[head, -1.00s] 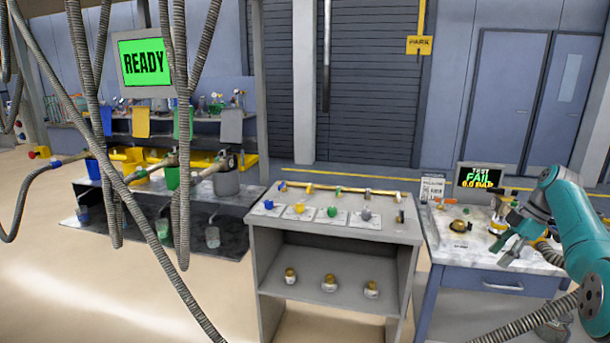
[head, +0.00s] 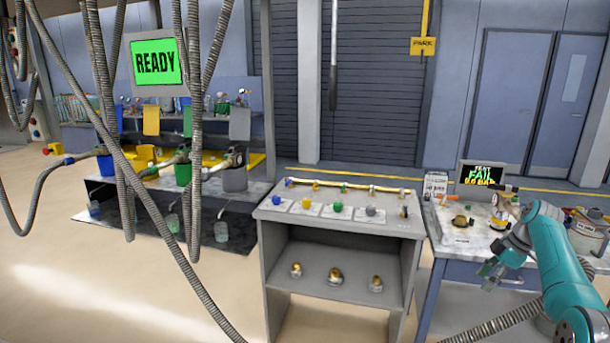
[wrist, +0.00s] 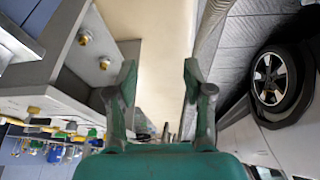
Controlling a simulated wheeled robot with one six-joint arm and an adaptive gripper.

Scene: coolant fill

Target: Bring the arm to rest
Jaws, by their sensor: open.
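My arm (head: 557,258) is teal and reaches in from the right of the head view. My gripper (head: 490,272) hangs at the front edge of the right-hand bench, low and apart from the things on its top. In the wrist view my gripper (wrist: 158,85) shows two green fingers spread apart with nothing between them. Pale floor (wrist: 150,20) lies beyond the fingers. The bench top (head: 465,240) carries a small brass part (head: 459,221) and a test screen (head: 482,174) with FAIL lettering.
A grey stand (head: 340,228) with colored knobs and fittings on its shelf is left of the bench. Ribbed hoses (head: 165,205) hang at left before a READY screen (head: 156,62) and colored bins. A car wheel (wrist: 270,79) is at right in the wrist view. Open floor (head: 80,270) is at left.

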